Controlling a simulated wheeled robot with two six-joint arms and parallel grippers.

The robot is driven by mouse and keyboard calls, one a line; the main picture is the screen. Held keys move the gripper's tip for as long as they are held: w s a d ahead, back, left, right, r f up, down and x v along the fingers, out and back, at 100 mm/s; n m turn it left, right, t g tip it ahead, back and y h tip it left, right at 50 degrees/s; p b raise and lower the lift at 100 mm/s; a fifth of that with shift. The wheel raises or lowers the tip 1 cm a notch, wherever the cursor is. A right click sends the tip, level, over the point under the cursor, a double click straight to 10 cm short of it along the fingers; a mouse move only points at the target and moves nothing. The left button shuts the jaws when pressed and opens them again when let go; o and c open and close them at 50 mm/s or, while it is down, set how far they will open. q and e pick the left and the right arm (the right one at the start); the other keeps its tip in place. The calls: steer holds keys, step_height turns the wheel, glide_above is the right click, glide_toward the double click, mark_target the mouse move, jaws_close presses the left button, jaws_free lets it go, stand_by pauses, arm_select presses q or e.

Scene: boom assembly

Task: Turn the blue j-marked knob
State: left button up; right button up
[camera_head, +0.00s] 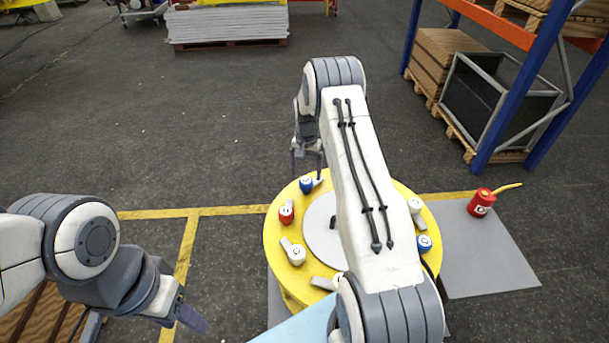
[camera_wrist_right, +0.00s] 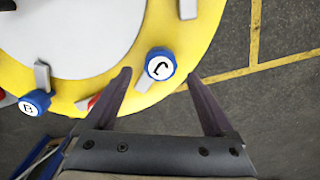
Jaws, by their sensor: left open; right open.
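The blue knob marked J (camera_wrist_right: 160,65) sits near the rim of the round yellow table (camera_wrist_right: 195,30). Its pale grey lever points down and left in the right wrist view. In the head view the blue knob (camera_head: 306,185) is at the table's far left edge. My right gripper (camera_wrist_right: 158,78) is open, with one finger on each side of the J knob in the picture; contact cannot be told. In the head view the right gripper (camera_head: 307,162) hangs just above that knob. My left gripper (camera_head: 190,318) is open and empty, off the table at the lower left.
Other knobs ring the table: a red one (camera_head: 286,214), a white one (camera_head: 297,255) and another blue one (camera_head: 424,243). My right arm covers part of the table. A red can (camera_head: 481,203) stands on a grey mat (camera_head: 490,255) at the right.

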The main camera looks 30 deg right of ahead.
mark_target(306, 180)
step_height(306, 180, down, 4)
steer(key=shift+r+p, duration=0.25)
steer(key=shift+p, duration=0.45)
steer(key=shift+a+f, duration=0.1)
steer(key=shift+f, duration=0.4)
steer(key=c, duration=1.4)
